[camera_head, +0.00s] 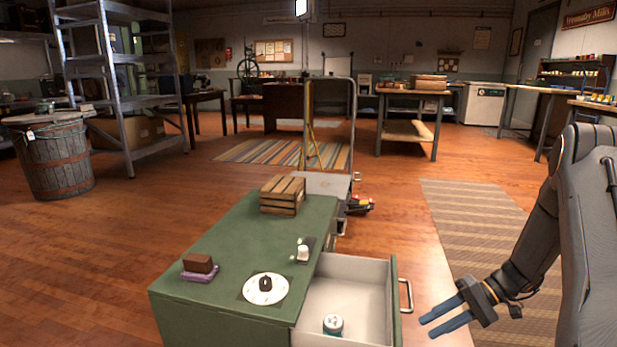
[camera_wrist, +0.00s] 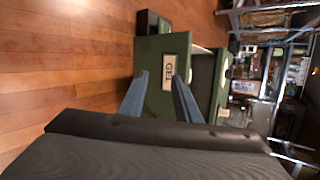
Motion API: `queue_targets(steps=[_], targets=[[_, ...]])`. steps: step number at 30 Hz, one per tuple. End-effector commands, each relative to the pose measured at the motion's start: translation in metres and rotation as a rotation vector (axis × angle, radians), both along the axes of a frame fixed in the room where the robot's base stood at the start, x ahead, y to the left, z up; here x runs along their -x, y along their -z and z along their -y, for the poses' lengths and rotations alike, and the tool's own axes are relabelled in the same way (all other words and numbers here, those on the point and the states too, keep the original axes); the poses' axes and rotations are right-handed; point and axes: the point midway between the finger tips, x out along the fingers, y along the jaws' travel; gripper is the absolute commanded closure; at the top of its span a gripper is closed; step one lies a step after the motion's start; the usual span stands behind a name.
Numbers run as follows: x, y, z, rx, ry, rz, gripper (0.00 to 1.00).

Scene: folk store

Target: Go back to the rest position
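My gripper (camera_head: 446,318) is at the lower right in the head view, beside the open drawer's handle (camera_head: 405,295) and apart from it. Its two blue-grey fingers are spread, with nothing between them. A small white-and-teal jar (camera_head: 333,325) sits in the drawer.
On the cabinet top are a wooden crate (camera_head: 283,196), a white plate (camera_head: 265,288) with a dark object, a brown block (camera_head: 198,263) on a purple cloth, and a small white item (camera_head: 303,251). A striped rug (camera_head: 470,222) lies at right. A barrel (camera_head: 53,160) stands at left.

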Motion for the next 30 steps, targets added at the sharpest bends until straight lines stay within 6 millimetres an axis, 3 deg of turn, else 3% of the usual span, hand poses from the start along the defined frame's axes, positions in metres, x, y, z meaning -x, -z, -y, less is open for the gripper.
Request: queue_targets(steps=[3,13,21,30], targets=[[0.011,-0.027,-0.024,0.143,-0.053,-0.047,0.70],[0.055,-0.087,-0.068,0.542,-0.126,-0.058,0.70],[0.093,-0.133,-0.097,0.806,-0.131,0.078,0.70],[0.122,-0.164,-0.121,0.944,-0.106,0.258,0.70]])
